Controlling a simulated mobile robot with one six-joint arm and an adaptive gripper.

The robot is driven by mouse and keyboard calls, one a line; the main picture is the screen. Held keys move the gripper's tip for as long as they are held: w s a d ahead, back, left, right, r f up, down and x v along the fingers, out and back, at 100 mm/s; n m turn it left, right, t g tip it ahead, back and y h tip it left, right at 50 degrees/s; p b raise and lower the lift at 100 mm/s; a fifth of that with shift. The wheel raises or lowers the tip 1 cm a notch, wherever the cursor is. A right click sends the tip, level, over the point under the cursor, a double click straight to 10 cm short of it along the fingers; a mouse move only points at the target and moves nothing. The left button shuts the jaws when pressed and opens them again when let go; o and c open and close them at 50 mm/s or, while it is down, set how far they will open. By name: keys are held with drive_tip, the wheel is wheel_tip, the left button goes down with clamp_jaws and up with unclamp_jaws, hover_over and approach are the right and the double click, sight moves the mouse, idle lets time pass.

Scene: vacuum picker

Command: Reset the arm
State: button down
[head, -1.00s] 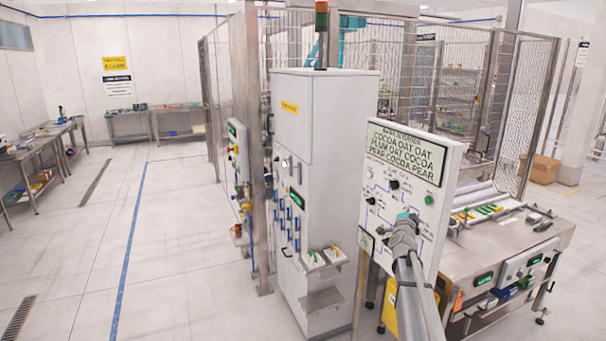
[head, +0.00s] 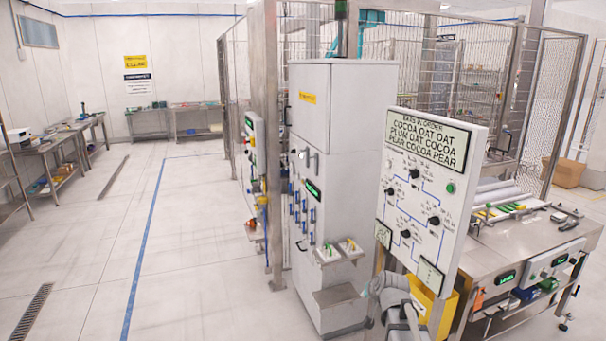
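My gripper (head: 378,291) and the end of my arm are low in the head view, in front of the lower edge of the white control panel (head: 460,225). The fingers are too small and foreshortened to tell whether they are open or shut. I see nothing held. The panel has a screen (head: 428,140) listing bars in order: cocoa, oat, oat, plum, oat, cocoa, pear, cocoa, pear. Below it are several black knobs joined by blue lines, and a green button (head: 450,187).
A tall grey cabinet (head: 345,130) with blue switches stands left of the panel. A steel bench (head: 520,245) is at the right. A yellow bin (head: 432,308) sits behind my arm. Wire fencing (head: 400,75) stands behind. The floor at the left is open.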

drive_tip(key=s+a+f+n+g+h+b, duration=0.1)
drive_tip(key=s+f+g, duration=0.3)
drive_tip(key=s, duration=0.6)
drive_tip(key=s+a+f+n+g+b, duration=0.1)
drive_tip(key=s+f+g, duration=0.3)
drive_tip(key=s, duration=0.7)
drive_tip(key=shift+s+a+f+n+h+b, duration=0.25)
drive_tip(key=shift+f+n+h+b, duration=0.15)
drive_tip(key=shift+n+b, duration=0.3)
